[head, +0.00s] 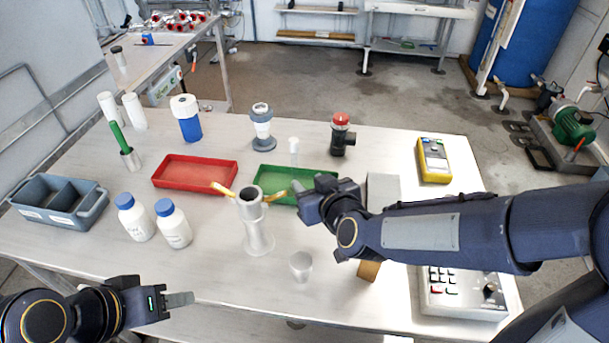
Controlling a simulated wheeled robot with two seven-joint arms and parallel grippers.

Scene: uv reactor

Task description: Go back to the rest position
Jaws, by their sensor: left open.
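My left gripper (180,299) is low at the left, off the table's front edge. Its fingers point right and show nothing between them. My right gripper (299,188) reaches in from the right over the table, its fingertips in front of the green tray (265,171). The tips are close to the right yellow handle of the grey reactor tube (257,222), which stands upright on its base. I cannot tell whether they touch it or how far apart the fingers are. My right forearm hides part of the table behind it.
The table (110,255) also bears a red tray (195,173), two blue-capped bottles (173,226), a grey divided bin (59,200), a clear cup (301,266), a red-topped valve (341,135), a yellow meter (433,160) and a keypad box (462,293) below my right arm.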

